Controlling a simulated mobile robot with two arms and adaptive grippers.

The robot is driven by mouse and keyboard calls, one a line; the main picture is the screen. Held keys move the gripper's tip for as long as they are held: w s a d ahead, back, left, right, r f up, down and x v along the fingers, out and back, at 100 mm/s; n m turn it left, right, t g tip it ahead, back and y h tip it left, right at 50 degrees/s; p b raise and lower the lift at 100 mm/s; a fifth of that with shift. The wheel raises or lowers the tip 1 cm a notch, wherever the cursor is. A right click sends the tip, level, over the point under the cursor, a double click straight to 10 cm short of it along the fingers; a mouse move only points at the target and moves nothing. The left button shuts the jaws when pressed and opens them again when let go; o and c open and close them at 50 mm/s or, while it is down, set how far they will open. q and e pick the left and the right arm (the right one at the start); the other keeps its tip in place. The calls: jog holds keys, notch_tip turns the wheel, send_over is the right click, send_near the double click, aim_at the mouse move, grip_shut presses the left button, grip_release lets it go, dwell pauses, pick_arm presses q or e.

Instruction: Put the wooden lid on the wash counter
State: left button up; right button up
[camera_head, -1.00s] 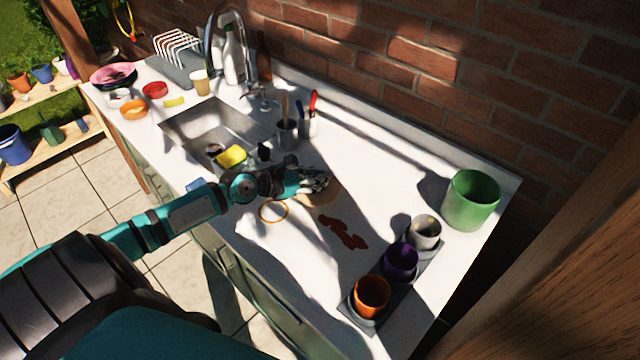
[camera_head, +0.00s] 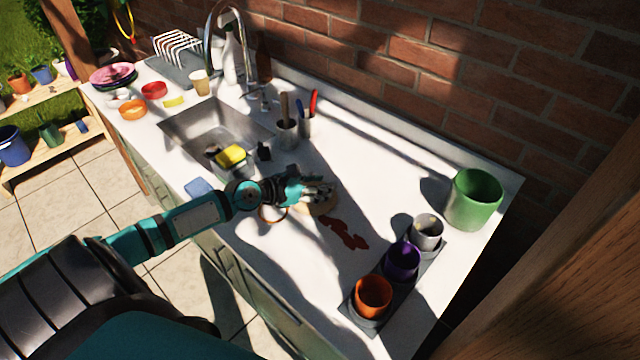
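The wooden lid (camera_head: 318,208) is a round, tan disc over the middle of the white wash counter (camera_head: 300,245), just above a dark red stain. My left gripper (camera_head: 322,192) is right over the lid, and its dark fingers cover the lid's far part. The fingers seem to touch the lid, but I cannot tell whether they are closed on it. Whether the lid rests on the counter or is slightly above it is also unclear. My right gripper is not in view.
A red-brown stain (camera_head: 345,233) and a thin orange ring (camera_head: 270,220) lie near the lid. A green pot (camera_head: 473,200) and a tray with orange (camera_head: 373,296), purple (camera_head: 402,262) and grey cups (camera_head: 426,232) stand right. The sink (camera_head: 205,128) and utensil cups are behind left.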

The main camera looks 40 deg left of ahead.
pick_arm(q)
jog(key=shift+s+a+r, duration=0.2)
jog(key=shift+s, duration=0.35)
jog(key=b+v, duration=0.1)
jog(key=v, duration=0.8)
jog(key=shift+s, duration=0.2)
jog(key=shift+s+a+r, duration=0.3)
jog(key=shift+s+r, duration=0.15)
jog(key=shift+s, duration=0.1)
